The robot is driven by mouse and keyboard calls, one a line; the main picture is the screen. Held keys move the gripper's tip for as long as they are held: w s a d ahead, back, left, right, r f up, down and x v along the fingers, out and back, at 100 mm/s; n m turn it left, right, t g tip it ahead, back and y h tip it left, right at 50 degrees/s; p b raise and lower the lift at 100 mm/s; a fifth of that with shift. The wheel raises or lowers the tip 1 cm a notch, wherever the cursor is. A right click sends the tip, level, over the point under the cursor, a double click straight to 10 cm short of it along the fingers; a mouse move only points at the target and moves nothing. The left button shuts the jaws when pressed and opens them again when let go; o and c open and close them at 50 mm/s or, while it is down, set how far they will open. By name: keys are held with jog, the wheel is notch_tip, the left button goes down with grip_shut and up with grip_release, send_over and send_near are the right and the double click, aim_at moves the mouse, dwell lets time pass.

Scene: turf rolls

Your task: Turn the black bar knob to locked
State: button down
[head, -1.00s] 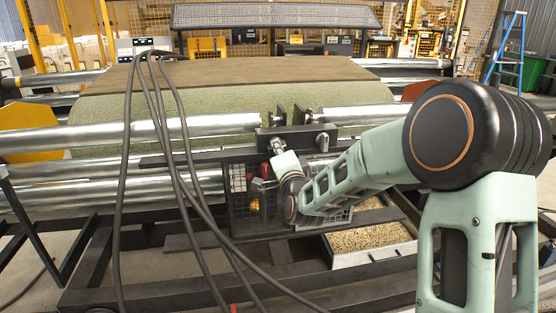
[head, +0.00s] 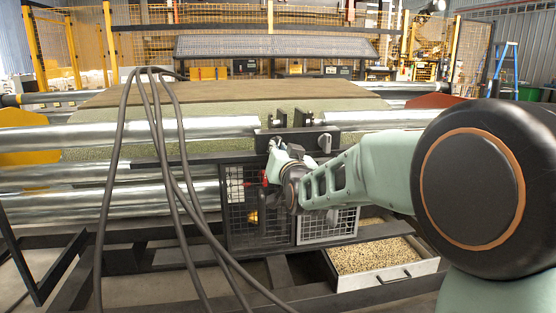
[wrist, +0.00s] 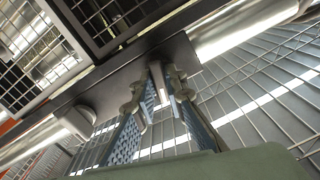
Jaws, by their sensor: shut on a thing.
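The black bar knob (wrist: 159,84) is on the dark crossbar of the turf machine, between my fingertips. Only a thin part of it shows in the wrist view, so I cannot read its angle. My gripper (wrist: 162,92) is shut on it, with a blue-padded finger on each side. In the head view my gripper (head: 273,150) is at the left part of the dark bracket plate, largely hidden by my own wrist.
A second, grey fitting (head: 325,143) sits on the plate to the right. Silver rollers (head: 375,118) run across the machine. Mesh guards (head: 258,195) hang below, with a grain-filled tray (head: 375,254) at lower right. Black cables (head: 178,180) hang at left.

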jog(key=shift+n+b, duration=0.95)
jog(key=shift+n, duration=0.65)
jog(key=c, duration=2)
grip_release()
jog(key=shift+o, duration=0.2)
jog(key=v, duration=0.7)
jog(key=shift+s, duration=0.3)
jog(key=shift+d, duration=0.1)
